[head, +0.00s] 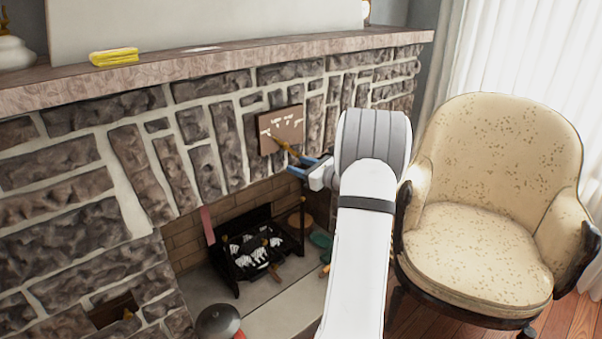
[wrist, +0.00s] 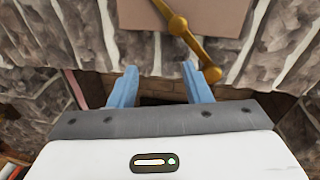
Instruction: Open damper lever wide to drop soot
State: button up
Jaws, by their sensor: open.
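The damper lever (head: 286,147) is a brass-coloured bar on a brown plate (head: 283,129) set in the stone wall above the firebox. In the wrist view the lever (wrist: 179,26) slants down to the right from a round pivot, and its lower end lies near the right finger. My gripper (head: 305,167) has blue fingers and is in front of the wall just below the plate. In the wrist view my gripper (wrist: 160,86) is open, with nothing seen between its fingers. I cannot tell whether the right finger touches the lever.
Below is the brick firebox with a black grate (head: 258,249) holding dark and whitish pieces. A cream armchair (head: 489,200) stands close on the right. The mantel (head: 215,63) runs above, with a yellow item (head: 114,57) on it. A dark rounded object (head: 218,321) is at the hearth's front.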

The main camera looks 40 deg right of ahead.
aim_at(290, 149)
jog(key=d+f+m+t+h, duration=0.1)
jog(key=d+f+m+h, duration=0.15)
jog(key=d, duration=0.35)
jog(key=shift+m, duration=0.35)
jog(key=w, duration=0.3)
jog(key=w+b, duration=0.1)
jog(key=w, duration=0.3)
jog(key=shift+a, duration=0.2)
jog(key=shift+s, duration=0.1)
grip_shut()
jog(key=shift+d+r, duration=0.15)
jog(key=shift+d, duration=0.1)
jog(key=shift+a, duration=0.2)
